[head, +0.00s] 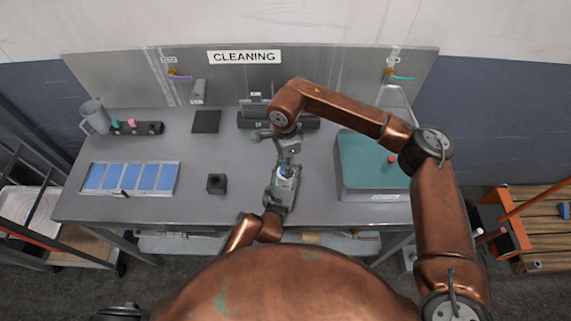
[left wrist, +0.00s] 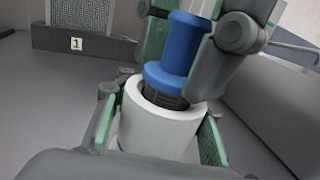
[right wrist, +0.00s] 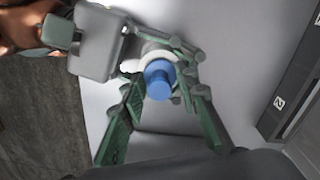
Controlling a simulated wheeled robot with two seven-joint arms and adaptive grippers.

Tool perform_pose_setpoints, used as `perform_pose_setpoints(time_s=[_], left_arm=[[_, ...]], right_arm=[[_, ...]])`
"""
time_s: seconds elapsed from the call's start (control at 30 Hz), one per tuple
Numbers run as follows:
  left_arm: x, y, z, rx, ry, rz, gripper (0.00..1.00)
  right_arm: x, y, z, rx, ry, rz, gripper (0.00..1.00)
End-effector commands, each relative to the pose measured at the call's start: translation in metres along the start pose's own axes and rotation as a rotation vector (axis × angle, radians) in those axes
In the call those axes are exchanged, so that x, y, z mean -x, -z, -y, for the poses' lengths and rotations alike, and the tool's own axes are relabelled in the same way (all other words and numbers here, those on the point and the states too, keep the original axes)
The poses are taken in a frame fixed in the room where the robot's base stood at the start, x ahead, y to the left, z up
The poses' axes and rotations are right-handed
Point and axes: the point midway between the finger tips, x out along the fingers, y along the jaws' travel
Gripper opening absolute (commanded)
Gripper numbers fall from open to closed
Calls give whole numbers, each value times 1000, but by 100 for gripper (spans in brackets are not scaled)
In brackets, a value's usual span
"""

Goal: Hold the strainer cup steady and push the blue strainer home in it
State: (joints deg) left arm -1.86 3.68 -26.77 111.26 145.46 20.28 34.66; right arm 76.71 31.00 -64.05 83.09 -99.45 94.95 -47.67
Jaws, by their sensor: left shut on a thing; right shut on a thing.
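The white strainer cup (left wrist: 160,130) stands upright between the green-padded fingers of my left gripper (left wrist: 160,128), which is shut on it. The blue strainer (left wrist: 180,55) is above the cup, its dark lower part inside the cup's mouth and its blue flange above the rim. My right gripper (right wrist: 160,88) is shut on the blue strainer, coming from above. In the right wrist view the strainer's blue top (right wrist: 158,78) shows between the fingers, over the white cup rim (right wrist: 155,55). In the head view cup (head: 286,183) and strainer are small and partly hidden by the grippers.
A grey bin with a teal inside (head: 345,185) stands at the right of the table. A black block (head: 216,183) and a tray with blue panels (head: 130,178) lie to the left. A dark rack (head: 245,121) stands behind the grippers.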

Motion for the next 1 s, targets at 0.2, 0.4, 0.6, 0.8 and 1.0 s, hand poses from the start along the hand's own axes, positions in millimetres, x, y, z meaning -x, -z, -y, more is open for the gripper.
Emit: perform_pose_setpoints(time_s=[0.2,0.4,0.6,0.8,1.0], left_arm=[[0,0,0,0,0,0,0],[0,0,0,0,0,0,0],[0,0,0,0,0,-1,0],[0,0,0,0,0,-1,0],[0,0,0,0,0,-1,0]], right_arm=[[-3,0,0,0,0,0,4],[-6,0,0,0,0,0,4],[-7,0,0,0,0,0,4],[-7,0,0,0,0,0,38],[-7,0,0,0,0,0,49]])
